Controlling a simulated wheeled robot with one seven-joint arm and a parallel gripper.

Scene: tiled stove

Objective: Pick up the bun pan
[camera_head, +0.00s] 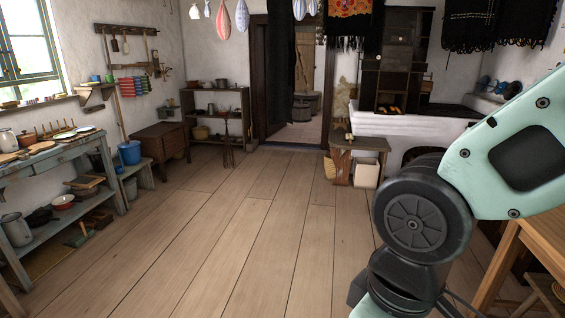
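I cannot pick out a bun pan for certain in the head view. Small orange-brown items (390,109) sit on top of the white stove (405,127) at the back right, in front of a dark wooden cabinet; they are too small to tell whether they are buns in a pan. My arm fills the right side, with a mint-green link and a dark grey joint. My gripper is outside the frame.
A blue-grey workbench (60,152) with dishes stands at the left. A blue bucket (130,152), a brown chest (161,143) and a shelf (216,113) follow behind it. A small bench (343,155) with a white bin (366,172) stands before the stove. A wooden table (540,238) is at right. The middle floor is clear.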

